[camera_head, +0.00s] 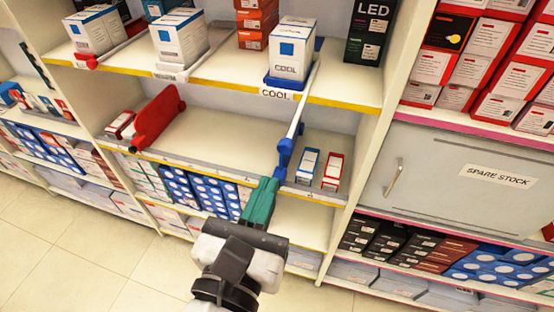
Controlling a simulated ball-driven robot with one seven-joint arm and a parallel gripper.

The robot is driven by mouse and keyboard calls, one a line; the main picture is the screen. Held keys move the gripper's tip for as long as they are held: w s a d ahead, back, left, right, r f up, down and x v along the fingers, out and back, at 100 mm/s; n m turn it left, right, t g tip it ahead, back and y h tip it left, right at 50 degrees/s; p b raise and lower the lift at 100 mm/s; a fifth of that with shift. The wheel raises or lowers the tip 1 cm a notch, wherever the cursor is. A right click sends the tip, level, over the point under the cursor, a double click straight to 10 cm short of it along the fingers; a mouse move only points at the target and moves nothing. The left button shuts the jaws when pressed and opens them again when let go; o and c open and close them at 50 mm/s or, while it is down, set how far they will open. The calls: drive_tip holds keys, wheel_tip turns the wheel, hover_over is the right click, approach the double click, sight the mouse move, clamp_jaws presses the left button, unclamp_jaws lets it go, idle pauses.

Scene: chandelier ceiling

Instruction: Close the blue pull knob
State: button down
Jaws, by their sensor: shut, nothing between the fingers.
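The blue pull knob (284,154) is at the front of the middle shelf, at the lower end of a white rod (297,118). The rod runs up toward a blue tray (281,84) under a white box labelled COOL on the shelf above. My gripper (274,182) has green fingers, shut with nothing visible between them. Its tips are just below the knob and close to it. I cannot tell whether they touch it.
A red panel (157,118) stands at the left of the middle shelf. Small blue and red boxes (306,165) stand right of the knob. A grey SPARE STOCK door (460,178) is at the right. The middle shelf's centre is bare.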

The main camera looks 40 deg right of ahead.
sight(283, 149)
drive_tip(key=x, duration=0.6)
drive_tip(key=shift+a, duration=0.1)
drive_tip(key=shift+w+p, duration=0.1)
drive_tip(key=shift+p, duration=0.2)
